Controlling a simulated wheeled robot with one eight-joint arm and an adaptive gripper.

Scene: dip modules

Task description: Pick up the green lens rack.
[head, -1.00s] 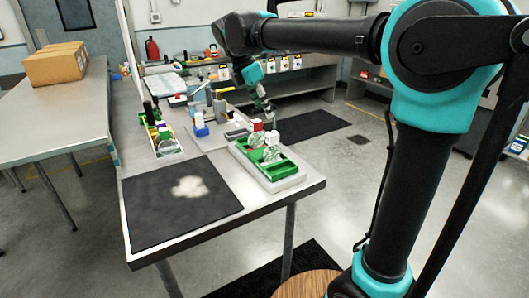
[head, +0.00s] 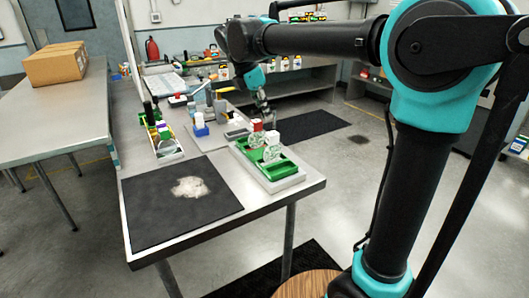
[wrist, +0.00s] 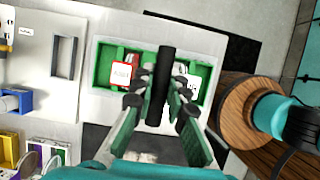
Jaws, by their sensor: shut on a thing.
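The green lens rack (head: 283,170) sits on a pale tray (head: 294,183) near the table's right front corner. It holds a red-capped bottle (head: 257,126) and a white-capped bottle (head: 272,138). In the wrist view the green rack (wrist: 104,66) lies beyond the fingers. My gripper (head: 263,108) hangs behind and above the rack in the head view. In the wrist view my gripper (wrist: 160,95) is shut on a dark rod (wrist: 164,70), which crosses over the rack's middle. I cannot tell whether the rod is part of the rack.
A dark mat (head: 165,220) with a pale patch lies at the table's front left. A tray of bottles (head: 168,157) and a blue stand (head: 200,131) are farther back. A wooden round surface (wrist: 238,112) is at right in the wrist view.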

